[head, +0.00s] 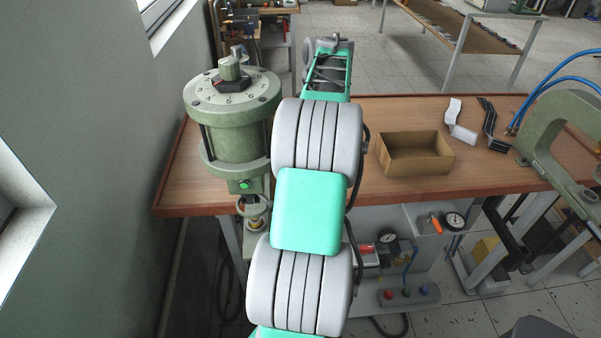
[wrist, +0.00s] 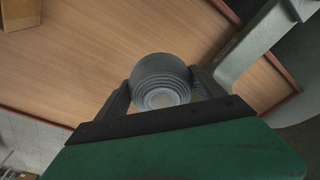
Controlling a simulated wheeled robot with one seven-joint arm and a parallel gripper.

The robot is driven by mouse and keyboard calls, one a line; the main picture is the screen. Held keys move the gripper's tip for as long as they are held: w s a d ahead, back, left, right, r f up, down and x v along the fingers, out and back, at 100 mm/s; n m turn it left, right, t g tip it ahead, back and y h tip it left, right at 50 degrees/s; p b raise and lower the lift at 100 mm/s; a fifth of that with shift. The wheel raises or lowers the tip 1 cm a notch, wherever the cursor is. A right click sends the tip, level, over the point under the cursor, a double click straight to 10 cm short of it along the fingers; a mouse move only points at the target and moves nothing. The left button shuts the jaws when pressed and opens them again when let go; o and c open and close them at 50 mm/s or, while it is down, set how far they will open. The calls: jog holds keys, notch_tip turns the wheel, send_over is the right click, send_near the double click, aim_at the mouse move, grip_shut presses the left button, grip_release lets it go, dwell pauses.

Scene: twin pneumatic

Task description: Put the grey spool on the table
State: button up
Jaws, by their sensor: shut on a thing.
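The grey spool (wrist: 160,70) is in the wrist view, a ribbed round piece seen with its stepped end toward the camera. My gripper (wrist: 160,88) is shut on it, with one dark finger on each side. The spool is over the wooden table (wrist: 100,55); I cannot tell whether it touches the top. In the head view the table (head: 385,112) is in front of me, and my arm hides the gripper and the spool.
An open cardboard box (head: 415,163) stands on the table, right of my arm. A green pneumatic cylinder (head: 235,125) stands at the left. White and black brackets (head: 460,122) and a green press frame (head: 560,130) are at the right. Bare wood lies around the box.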

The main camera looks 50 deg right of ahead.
jog(key=a+f, duration=0.2)
jog(key=f, duration=0.1)
jog(key=s+a+f, duration=0.1)
jog(key=a+f, duration=0.1)
notch_tip(320, 180, down, 3)
jog(key=shift+r+p, duration=0.1)
jog(key=shift+p, duration=0.2)
jog(key=shift+f, duration=0.35)
jog(key=o, duration=1.5)
notch_tip(320, 180, up, 12)
jog(key=s, duration=0.1)
jog(key=shift+s+r, duration=0.15)
jog(key=shift+s, duration=0.2)
